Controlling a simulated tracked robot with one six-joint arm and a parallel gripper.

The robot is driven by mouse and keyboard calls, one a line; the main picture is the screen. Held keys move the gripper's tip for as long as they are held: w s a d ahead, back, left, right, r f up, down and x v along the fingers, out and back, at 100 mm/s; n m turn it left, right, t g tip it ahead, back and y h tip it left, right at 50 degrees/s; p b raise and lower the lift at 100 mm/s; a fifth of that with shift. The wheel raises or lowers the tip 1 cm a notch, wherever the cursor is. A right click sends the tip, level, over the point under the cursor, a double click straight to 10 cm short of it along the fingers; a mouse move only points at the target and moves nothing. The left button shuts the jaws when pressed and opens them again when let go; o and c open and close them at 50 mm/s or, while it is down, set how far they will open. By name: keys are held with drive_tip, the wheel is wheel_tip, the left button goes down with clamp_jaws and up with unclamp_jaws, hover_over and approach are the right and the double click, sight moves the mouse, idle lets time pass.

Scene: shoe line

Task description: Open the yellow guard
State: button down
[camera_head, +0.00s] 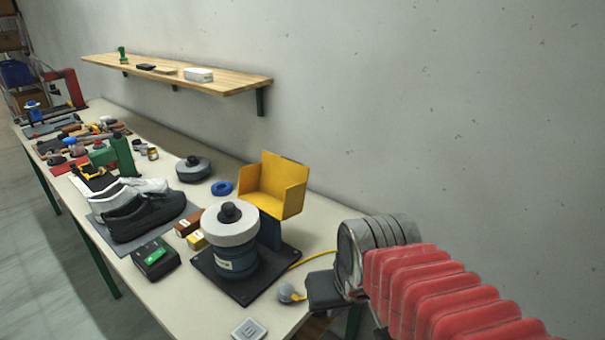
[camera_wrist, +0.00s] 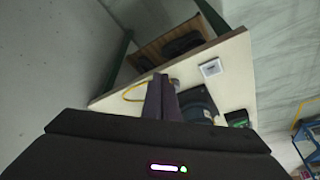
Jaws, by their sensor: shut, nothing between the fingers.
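The yellow guard (camera_head: 272,187) is a three-sided sheet on a blue post (camera_head: 269,231) behind the machine in the head view. Its back panel stands upright, and it does not cover the grey wheel (camera_head: 229,227) with its black knob. The machine's dark blue body (camera_head: 232,262) sits on a black base plate. My gripper (camera_head: 291,293) is at the bench's right end, to the right of and in front of the machine, apart from the guard. In the wrist view its fingers (camera_wrist: 162,99) are together and empty, near the machine body (camera_wrist: 197,104). The guard does not show there.
A yellow cable (camera_head: 313,257) runs from the base plate. A grey square switch (camera_head: 249,329) is at the bench's front edge. A green-topped black box (camera_head: 155,258) and black shoe (camera_head: 143,214) lie left. A wooden shelf (camera_head: 180,75) is on the wall behind.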

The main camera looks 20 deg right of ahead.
drive_tip(key=w+f+m+y, duration=0.3)
drive_tip(key=w+m+y, duration=0.1)
drive_tip(key=w, duration=0.3)
drive_tip(key=w+f+m+y, duration=0.3)
drive_tip(key=w+m+y, duration=0.1)
drive_tip(key=w, duration=0.4)
drive_tip(key=w+d+f+m+y, duration=0.1)
drive_tip(key=w+f+m+y, duration=0.2)
drive_tip(key=w, duration=0.4)
drive_tip(key=shift+w+f+m+y, duration=0.15)
drive_tip(key=shift+f+m+y, duration=0.35)
drive_tip(key=shift+m, duration=0.8)
drive_tip(key=w+d+r+m+t, duration=0.2)
drive_tip(key=w+d+m+t, duration=0.2)
drive_tip(key=w+d+t, duration=0.2)
drive_tip(key=w+d+r+m+t+y, duration=0.1)
drive_tip(key=w+d+r+m+t, duration=0.2)
drive_tip(key=w+d+m+t, duration=0.2)
drive_tip(key=w+d+t, duration=0.1)
drive_tip(key=w+d, duration=0.2)
drive_tip(key=shift+w+d+r, duration=0.2)
drive_tip(key=shift+w+d, duration=0.05)
drive_tip(key=shift+w, duration=0.05)
drive_tip(key=w+a+r, duration=0.6)
drive_tip(key=a, duration=0.1)
drive_tip(key=shift+w+a, duration=0.15)
drive_tip(key=shift+w, duration=0.2)
